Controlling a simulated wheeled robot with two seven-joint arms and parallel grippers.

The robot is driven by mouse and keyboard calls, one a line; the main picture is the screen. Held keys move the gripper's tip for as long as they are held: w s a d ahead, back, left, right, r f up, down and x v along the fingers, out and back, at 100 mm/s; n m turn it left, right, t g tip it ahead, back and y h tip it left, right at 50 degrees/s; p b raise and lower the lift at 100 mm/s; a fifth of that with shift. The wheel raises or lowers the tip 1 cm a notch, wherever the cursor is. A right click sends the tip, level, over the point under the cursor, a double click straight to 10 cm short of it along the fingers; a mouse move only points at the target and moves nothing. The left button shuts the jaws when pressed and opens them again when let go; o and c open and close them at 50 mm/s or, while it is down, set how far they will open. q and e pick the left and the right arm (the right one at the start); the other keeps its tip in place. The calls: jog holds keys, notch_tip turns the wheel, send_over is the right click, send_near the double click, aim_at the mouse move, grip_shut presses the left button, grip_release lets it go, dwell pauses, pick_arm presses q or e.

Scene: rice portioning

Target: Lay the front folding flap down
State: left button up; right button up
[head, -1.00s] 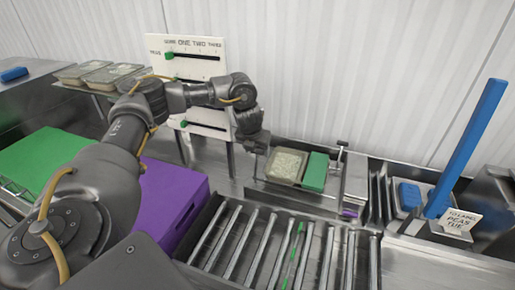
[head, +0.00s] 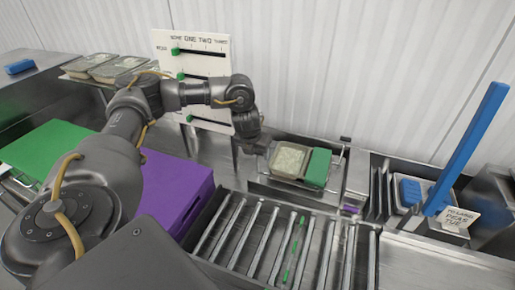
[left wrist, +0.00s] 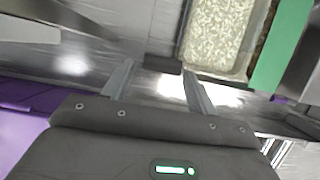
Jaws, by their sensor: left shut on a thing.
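A filled tray of pale grains (head: 289,160) sits in a metal fixture (head: 262,183), and it also shows in the left wrist view (left wrist: 217,35). A green block or panel (head: 317,168) lies against its right side. My left gripper (head: 264,150) is at the left edge of the tray. In the left wrist view its fingers (left wrist: 158,72) are on either side of a small dark tab (left wrist: 166,65) at the fixture's edge, beside the tray. I cannot make out the front folding flap for certain. My right gripper is not in view.
A roller conveyor (head: 283,245) runs in front of the fixture. A purple box (head: 178,195) and a green panel (head: 45,150) are at the left. A slider board (head: 218,118) stands behind my arm. A tall blue bar (head: 468,150) rises at the right.

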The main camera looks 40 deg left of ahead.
pick_arm(q)
jog(key=shift+s+d+f, duration=0.15)
jog(key=shift+s+d, duration=0.05)
jog(key=shift+s, duration=0.45)
jog(key=shift+c, duration=0.3)
jog(key=shift+s+d+f+p, duration=0.15)
jog(key=shift+s+p, duration=0.2)
jog(key=shift+s, duration=0.1)
jog(key=c, duration=0.9)
jog(key=shift+s, duration=0.1)
jog(key=shift+f, duration=0.1)
jog(key=shift+s+d+f, duration=0.2)
jog(key=shift+s+f, duration=0.1)
jog(key=shift+s, duration=0.2)
jog(key=shift+s+d+f, duration=0.2)
jog(key=shift+s+f, duration=0.1)
jog(key=shift+s, duration=0.2)
jog(key=shift+s+d+f+p, duration=0.25)
jog(key=shift+s+d+f, duration=0.15)
jog(key=shift+s, duration=0.6)
jog(key=shift+s+d+f+p, duration=0.3)
jog(key=shift+s+f, duration=0.2)
jog(key=shift+s, duration=0.5)
jog(key=shift+s+d+f+p, duration=0.2)
jog(key=shift+s+d+f, duration=0.2)
jog(key=shift+s, duration=0.6)
jog(key=shift+s+f, duration=0.1)
